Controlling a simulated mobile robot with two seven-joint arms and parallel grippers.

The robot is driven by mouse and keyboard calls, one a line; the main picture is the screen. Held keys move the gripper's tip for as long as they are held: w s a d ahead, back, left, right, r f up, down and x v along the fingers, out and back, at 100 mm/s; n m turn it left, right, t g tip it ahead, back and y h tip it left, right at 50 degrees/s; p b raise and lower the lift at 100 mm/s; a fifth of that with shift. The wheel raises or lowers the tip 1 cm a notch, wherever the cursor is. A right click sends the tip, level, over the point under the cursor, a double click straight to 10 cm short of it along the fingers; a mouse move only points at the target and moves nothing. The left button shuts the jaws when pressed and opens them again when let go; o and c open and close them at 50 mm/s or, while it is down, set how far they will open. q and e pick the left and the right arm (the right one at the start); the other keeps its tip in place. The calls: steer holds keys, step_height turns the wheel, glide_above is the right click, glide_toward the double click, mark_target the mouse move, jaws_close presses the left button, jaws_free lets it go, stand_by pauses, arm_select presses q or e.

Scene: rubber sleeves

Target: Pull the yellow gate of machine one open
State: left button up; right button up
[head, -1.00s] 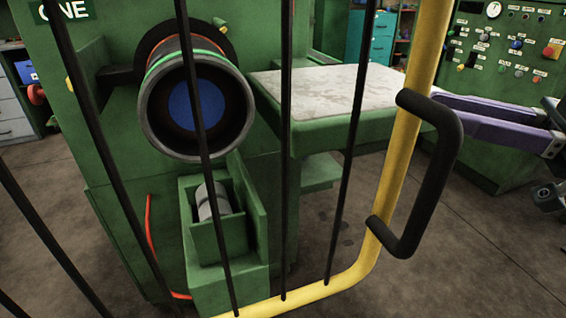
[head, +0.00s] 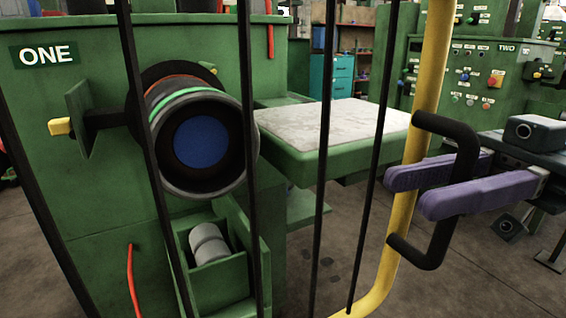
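The yellow gate (head: 430,72) of machine one stands across the front of the green machine marked ONE (head: 75,225), with thin black bars and a yellow tube frame. Its black D-shaped handle (head: 440,243) is on the right upright. My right gripper (head: 406,193) reaches in from the right with two purple fingers, spread apart. The near finger passes in front of the handle's vertical bar and the far finger passes behind it, so the bar lies between them. A gap shows between the fingers; I cannot tell whether either touches the bar. My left gripper is out of view.
Behind the bars are a dark round spindle with a blue centre (head: 200,142), a grey-topped green table (head: 335,125) and a green bin with a grey cylinder (head: 209,243). Machine TWO's green panel (head: 480,68) stands at the back right. Bare floor (head: 480,285) lies right of the gate.

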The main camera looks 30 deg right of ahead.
steer(key=shift+w+a, duration=0.1)
steer(key=shift+a, duration=0.5)
steer(key=shift+c, duration=0.2)
jaws_close()
stand_by(0.8)
